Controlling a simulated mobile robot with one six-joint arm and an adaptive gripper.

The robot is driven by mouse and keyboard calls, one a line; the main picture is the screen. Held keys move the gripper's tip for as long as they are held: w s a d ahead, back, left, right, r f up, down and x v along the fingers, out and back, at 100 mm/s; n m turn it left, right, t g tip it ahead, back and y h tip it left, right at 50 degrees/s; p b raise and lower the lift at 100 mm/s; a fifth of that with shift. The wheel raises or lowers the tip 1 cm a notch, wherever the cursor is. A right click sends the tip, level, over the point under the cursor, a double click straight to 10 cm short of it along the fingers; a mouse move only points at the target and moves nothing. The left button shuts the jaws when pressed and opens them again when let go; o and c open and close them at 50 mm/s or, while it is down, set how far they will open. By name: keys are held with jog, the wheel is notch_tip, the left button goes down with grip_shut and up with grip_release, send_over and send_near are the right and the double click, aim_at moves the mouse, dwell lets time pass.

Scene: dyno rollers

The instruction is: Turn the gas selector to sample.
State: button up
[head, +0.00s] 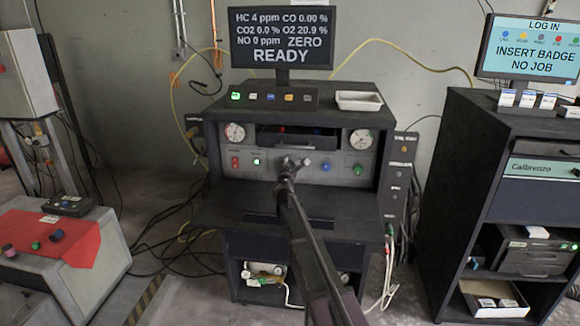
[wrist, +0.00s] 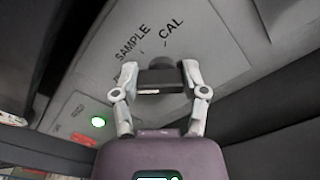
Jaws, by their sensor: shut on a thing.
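The gas selector (wrist: 162,78) is a dark knob on the pale panel, with the printed words SAMPLE and CAL above it in the wrist view. My gripper (wrist: 162,82) has one finger on each side of the knob and is shut on it. In the head view my gripper (head: 294,163) reaches the middle of the bench's control panel and hides the selector. I cannot tell for sure which word the knob points at. The monitor (head: 282,38) above the bench shows gas readings, ZERO and READY.
On the same panel are a red switch (head: 235,162), a lit green button (head: 257,162), a blue knob (head: 325,167) and a green knob (head: 358,169). Two round gauges (head: 235,132) (head: 360,140) sit above. A dark shelf (head: 230,205) juts out below the panel. A dark cabinet (head: 455,170) stands at the right.

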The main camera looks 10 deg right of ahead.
jog(key=m, duration=0.4)
jog(key=shift+m, duration=0.4)
jog(key=m, duration=0.4)
jog(key=shift+f, duration=0.1)
jog(key=shift+m, duration=0.4)
jog(key=o, duration=1.2)
jog(key=shift+c, duration=0.2)
jog(key=shift+d, duration=0.1)
